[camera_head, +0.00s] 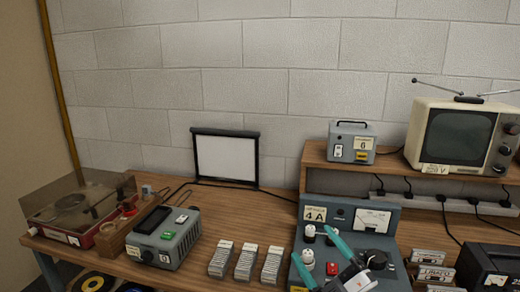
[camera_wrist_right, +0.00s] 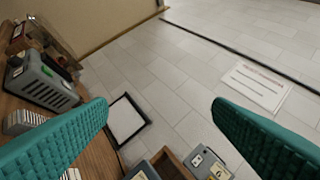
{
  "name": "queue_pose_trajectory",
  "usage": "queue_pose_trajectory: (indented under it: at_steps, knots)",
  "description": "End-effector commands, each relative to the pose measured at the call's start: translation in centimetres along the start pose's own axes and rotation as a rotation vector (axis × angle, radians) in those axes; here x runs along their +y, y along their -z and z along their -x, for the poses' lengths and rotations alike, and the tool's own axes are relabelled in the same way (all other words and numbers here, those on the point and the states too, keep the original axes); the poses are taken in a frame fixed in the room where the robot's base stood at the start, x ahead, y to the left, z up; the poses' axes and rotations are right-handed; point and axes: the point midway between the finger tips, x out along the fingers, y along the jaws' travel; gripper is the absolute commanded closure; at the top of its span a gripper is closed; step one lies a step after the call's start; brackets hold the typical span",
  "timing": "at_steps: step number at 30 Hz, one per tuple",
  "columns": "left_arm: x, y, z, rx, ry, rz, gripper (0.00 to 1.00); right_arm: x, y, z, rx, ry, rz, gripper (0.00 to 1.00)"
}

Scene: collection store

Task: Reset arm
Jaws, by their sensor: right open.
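My right gripper (camera_head: 332,259) is at the lower middle right of the head view, in front of the blue-grey panel box (camera_head: 313,226) marked 4A. Its two teal fingers are spread apart with nothing between them. In the right wrist view the open fingers (camera_wrist_right: 160,135) frame the wall and the back of the table. I cannot tell whether a finger touches the panel box. My left gripper does not show in either view.
A wooden table (camera_head: 215,215) holds a record player (camera_head: 75,205), a grey device (camera_head: 165,240), several rows of slides (camera_head: 245,262) and a small white screen (camera_head: 226,160). A raised shelf (camera_head: 400,171) carries a grey box (camera_head: 351,141) and an old television (camera_head: 460,135). Cassettes (camera_head: 436,272) lie at right.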

Motion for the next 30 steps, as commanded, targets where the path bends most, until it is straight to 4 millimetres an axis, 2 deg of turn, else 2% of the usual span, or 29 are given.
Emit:
queue_pose_trajectory:
  at_steps: [1, 3, 5, 6, 9, 12, 15, 21, 26, 30]
  knots:
    - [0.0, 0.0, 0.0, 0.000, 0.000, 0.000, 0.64, 0.5, 2.1, 1.8, 0.149, 0.026, -0.094, 0.26]
    - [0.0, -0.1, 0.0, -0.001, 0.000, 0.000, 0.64, 1.4, 5.2, 4.7, 0.363, 0.044, -0.209, 0.26]
    - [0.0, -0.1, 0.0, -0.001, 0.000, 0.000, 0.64, 2.7, 7.5, 7.8, 0.548, 0.038, -0.303, 0.26]
    - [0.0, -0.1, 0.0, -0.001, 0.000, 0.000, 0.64, 3.8, 8.8, 10.2, 0.674, 0.025, -0.363, 0.26]
    - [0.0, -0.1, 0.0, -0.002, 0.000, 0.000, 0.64, 7.0, 10.7, 16.6, 0.961, -0.039, -0.498, 0.26]
    - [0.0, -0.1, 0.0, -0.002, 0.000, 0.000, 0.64, 9.5, 10.8, 21.8, 1.173, -0.115, -0.595, 0.26]
    - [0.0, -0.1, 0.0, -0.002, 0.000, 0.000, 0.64, 11.5, 10.1, 25.9, 1.331, -0.191, -0.667, 0.26]
    - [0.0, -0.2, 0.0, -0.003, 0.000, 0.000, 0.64, 14.1, 7.5, 32.5, 1.563, -0.338, -0.774, 0.26]
    - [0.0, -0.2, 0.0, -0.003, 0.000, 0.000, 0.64, 15.4, 4.9, 36.8, 1.713, -0.456, -0.845, 0.26]
    - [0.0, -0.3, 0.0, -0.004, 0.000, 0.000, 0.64, 18.3, 7.7, 37.0, 1.717, -0.460, -0.837, 0.26]
